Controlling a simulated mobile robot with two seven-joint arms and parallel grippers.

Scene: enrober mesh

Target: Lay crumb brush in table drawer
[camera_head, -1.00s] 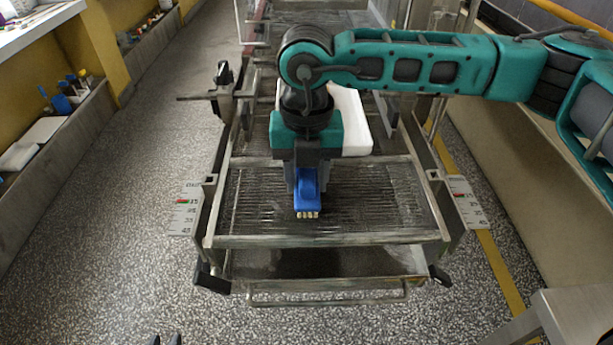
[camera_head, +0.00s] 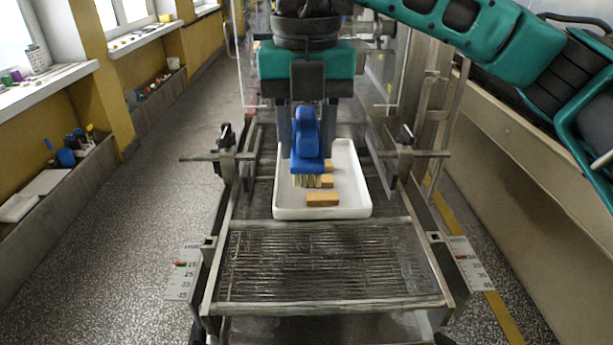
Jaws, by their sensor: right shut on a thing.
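The crumb brush (camera_head: 307,140) has a blue body and pale bristles that point down. My right gripper (camera_head: 306,135) is shut on it and holds it up, in line with the white tray behind it. The table (camera_head: 325,307) is a metal frame with a wire mesh top. Its drawer cannot be made out clearly; only a dim space shows under the mesh at the bottom edge of the view. My left gripper is not in view.
A white tray (camera_head: 350,211) with several tan blocks (camera_head: 323,199) stands behind the mesh. Clamps (camera_head: 404,152) stick out on both sides of the frame. Scale plates (camera_head: 470,265) flank the mesh. The speckled floor at left is clear.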

